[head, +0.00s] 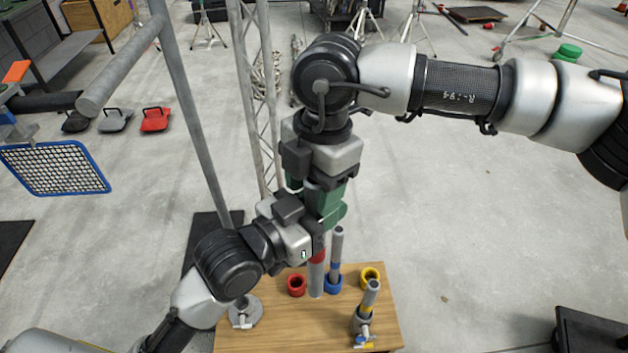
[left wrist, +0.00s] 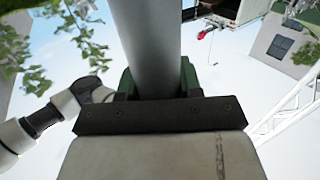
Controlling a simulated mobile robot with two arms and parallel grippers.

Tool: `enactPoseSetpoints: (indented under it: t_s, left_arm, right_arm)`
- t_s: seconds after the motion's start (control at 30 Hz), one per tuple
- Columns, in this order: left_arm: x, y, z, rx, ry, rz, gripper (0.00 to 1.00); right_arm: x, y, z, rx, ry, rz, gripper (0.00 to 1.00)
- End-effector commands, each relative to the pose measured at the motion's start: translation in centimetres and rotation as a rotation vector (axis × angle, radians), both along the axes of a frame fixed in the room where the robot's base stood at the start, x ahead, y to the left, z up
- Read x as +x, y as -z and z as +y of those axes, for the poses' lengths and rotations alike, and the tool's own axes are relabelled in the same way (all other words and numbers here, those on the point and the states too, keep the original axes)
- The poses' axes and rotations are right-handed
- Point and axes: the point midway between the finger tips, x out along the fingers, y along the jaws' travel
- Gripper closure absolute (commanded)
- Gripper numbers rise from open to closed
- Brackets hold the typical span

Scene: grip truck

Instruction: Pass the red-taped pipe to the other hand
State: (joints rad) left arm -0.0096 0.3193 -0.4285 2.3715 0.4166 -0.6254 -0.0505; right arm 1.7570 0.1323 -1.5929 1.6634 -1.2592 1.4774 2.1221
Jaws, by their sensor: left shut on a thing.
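The red-taped pipe (head: 316,280) is grey and upright over the wooden table, its red tape band (head: 318,257) just below my left gripper (head: 318,237). My left gripper is shut on the pipe; in the left wrist view the grey pipe (left wrist: 150,40) runs between the green fingers (left wrist: 157,82). My right gripper (head: 328,200) points down from above, its green fingers close over my left gripper. The pipe's upper part is hidden there, and I cannot tell whether the right fingers touch it. A red ring holder (head: 297,286) stands empty left of the pipe.
On the wooden table (head: 280,335) a blue-taped pipe (head: 337,250) stands in a blue ring (head: 333,284). A yellow-taped pipe (head: 370,294) stands at the right, near a yellow ring (head: 370,272). A round metal base (head: 243,312) lies left. A lattice truss (head: 255,90) rises behind.

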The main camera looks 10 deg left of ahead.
Motion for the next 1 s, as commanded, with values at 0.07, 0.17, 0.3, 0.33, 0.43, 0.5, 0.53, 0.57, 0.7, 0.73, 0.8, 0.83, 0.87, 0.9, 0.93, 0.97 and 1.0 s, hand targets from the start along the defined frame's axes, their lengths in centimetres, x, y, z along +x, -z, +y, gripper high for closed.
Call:
enactPoseSetpoints:
  t_s: [0.07, 0.17, 0.3, 0.33, 0.43, 0.5, 0.53, 0.57, 0.7, 0.73, 0.8, 0.83, 0.87, 0.9, 0.93, 0.97, 1.0]
  left_arm:
    - [0.0, -0.1, 0.0, -0.001, 0.0, -0.002, 1.0]
    - [0.0, -0.1, 0.0, -0.001, 0.0, -0.002, 1.0]
    - [-0.1, -0.1, -0.1, -0.001, 0.002, -0.002, 1.0]
    - [-0.1, -0.1, -0.1, -0.001, 0.002, -0.002, 0.63]
    - [-0.1, -0.1, -0.1, -0.001, 0.002, -0.002, 0.48]
    - [-0.1, -0.1, -0.1, -0.001, 0.002, -0.002, 0.37]
    - [0.0, -0.1, -0.1, -0.001, 0.002, -0.002, 0.35]
    - [0.0, -0.1, 0.0, -0.001, 0.001, -0.002, 0.35]
    - [0.0, 0.0, 0.0, -0.001, 0.001, -0.001, 0.35]
    - [0.0, 0.0, 0.0, -0.001, 0.001, -0.001, 0.35]
    - [0.0, 0.1, 0.0, 0.003, 0.001, 0.0, 0.35]
    - [-0.1, 0.2, 0.1, 0.005, 0.002, 0.001, 0.35]
    - [-0.1, 0.4, 0.2, 0.008, 0.003, 0.002, 0.35]
    - [-0.2, 0.8, 0.3, 0.016, 0.006, 0.006, 0.35]
    - [-0.3, 1.2, 0.5, 0.023, 0.01, 0.01, 0.35]
    - [-0.5, 1.6, 0.7, 0.03, 0.014, 0.014, 0.35]
    - [-0.7, 2.3, 1.0, 0.042, 0.021, 0.021, 0.35]
  right_arm:
    - [0.0, 0.0, 0.0, 0.0, 0.0, 0.0, 0.59]
    - [0.0, 0.0, 0.0, 0.0, 0.0, 0.0, 0.74]
    - [0.0, -0.1, 0.0, 0.002, 0.0, -0.001, 0.95]
    - [0.0, -0.1, 0.1, 0.002, 0.0, -0.002, 0.97]
    - [0.0, -0.1, 0.1, 0.004, 0.001, -0.001, 0.98]
    - [0.0, -0.1, 0.1, 0.002, 0.0, -0.002, 0.98]
    - [0.0, -0.1, 0.1, 0.002, 0.0, -0.002, 0.98]
    - [0.0, -0.1, 0.1, 0.002, 0.0, -0.002, 0.98]
    - [0.0, -0.1, 0.0, 0.002, 0.0, -0.001, 0.98]
    - [0.0, -0.1, 0.0, 0.002, 0.0, -0.001, 0.98]
    - [0.0, -0.1, 0.0, 0.002, 0.0, -0.001, 0.98]
    - [0.0, -0.1, 0.0, 0.002, 0.0, -0.001, 0.98]
    - [0.0, -0.1, 0.0, 0.001, 0.0, -0.001, 0.98]
    - [0.0, -0.1, 0.0, 0.001, 0.0, -0.001, 0.98]
    - [0.0, -0.1, 0.0, 0.001, 0.0, -0.001, 0.98]
    - [0.0, -0.1, 0.0, 0.001, 0.0, -0.001, 0.98]
    - [0.0, -0.1, 0.0, 0.001, 0.0, -0.001, 0.98]
